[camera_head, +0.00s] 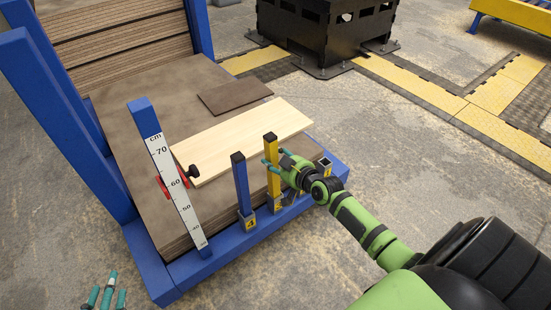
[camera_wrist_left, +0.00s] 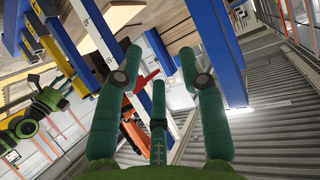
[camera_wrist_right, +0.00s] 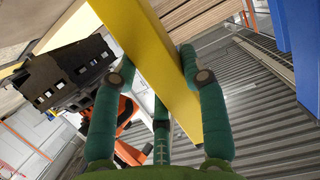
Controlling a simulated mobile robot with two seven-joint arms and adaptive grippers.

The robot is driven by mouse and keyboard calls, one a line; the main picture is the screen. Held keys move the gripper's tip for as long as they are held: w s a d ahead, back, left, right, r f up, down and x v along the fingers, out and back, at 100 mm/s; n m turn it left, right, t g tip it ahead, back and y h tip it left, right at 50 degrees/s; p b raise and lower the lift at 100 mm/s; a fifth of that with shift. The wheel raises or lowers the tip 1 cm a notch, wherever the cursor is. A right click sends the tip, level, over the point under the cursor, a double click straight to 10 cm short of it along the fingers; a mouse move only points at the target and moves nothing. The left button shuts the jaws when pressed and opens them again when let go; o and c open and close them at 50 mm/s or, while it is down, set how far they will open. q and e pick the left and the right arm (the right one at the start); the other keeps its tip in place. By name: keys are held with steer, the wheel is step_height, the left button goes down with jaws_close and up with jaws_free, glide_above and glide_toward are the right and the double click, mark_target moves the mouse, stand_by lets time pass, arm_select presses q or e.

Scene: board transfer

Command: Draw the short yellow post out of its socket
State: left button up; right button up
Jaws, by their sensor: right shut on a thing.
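The short yellow post (camera_head: 272,148) stands nearly upright at the front edge of the pallet frame. Its foot meets the row of labelled sockets (camera_head: 277,206), and I cannot tell how deep it sits. My right gripper (camera_head: 270,163) is shut on the post's upper part, below its dark top. In the right wrist view the post (camera_wrist_right: 150,60) runs between the teal fingers (camera_wrist_right: 158,75). My left gripper (camera_head: 106,292) is low at the bottom left, away from the post. In the left wrist view its fingers (camera_wrist_left: 158,65) are spread and empty.
A short blue post (camera_head: 241,180) stands just left of the yellow one. A tall blue post with a white centimetre scale (camera_head: 174,185) and red clamp stands further left. A pale board (camera_head: 240,140) and a dark board (camera_head: 235,94) lie on the brown stack (camera_head: 130,95).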

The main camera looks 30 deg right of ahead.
mark_target(276, 138)
steer(key=shift+w+a+r, duration=0.1)
steer(key=shift+a+r, duration=0.05)
steer(key=shift+r, duration=0.5)
steer(key=shift+r+p, duration=0.2)
steer(key=shift+p, duration=0.2)
steer(key=shift+r+p, duration=0.55)
steer(key=shift+p, duration=0.1)
steer(key=shift+r, duration=0.15)
arm_select(q)
steer(key=s+a+f+n+g+y, duration=0.1)
steer(key=s+a+f+g, duration=0.25)
steer(key=s, duration=0.25)
steer(key=s+a+f+g+y, duration=0.1)
steer(key=s+a+f+g, duration=0.1)
steer(key=s+f+g, duration=0.4)
arm_select(e)
steer(key=shift+r+p, duration=0.2)
steer(key=shift+p, duration=0.2)
steer(key=shift+r+p, duration=1.45)
steer(key=shift+r, duration=0.05)
steer(key=shift+r+p, duration=2.5)
jaws_close()
arm_select(q)
step_height(276, 138, down, 18)
steer(key=s, duration=0.2)
steer(key=shift+a+r, duration=0.2)
arm_select(e)
steer(key=shift+r, duration=0.1)
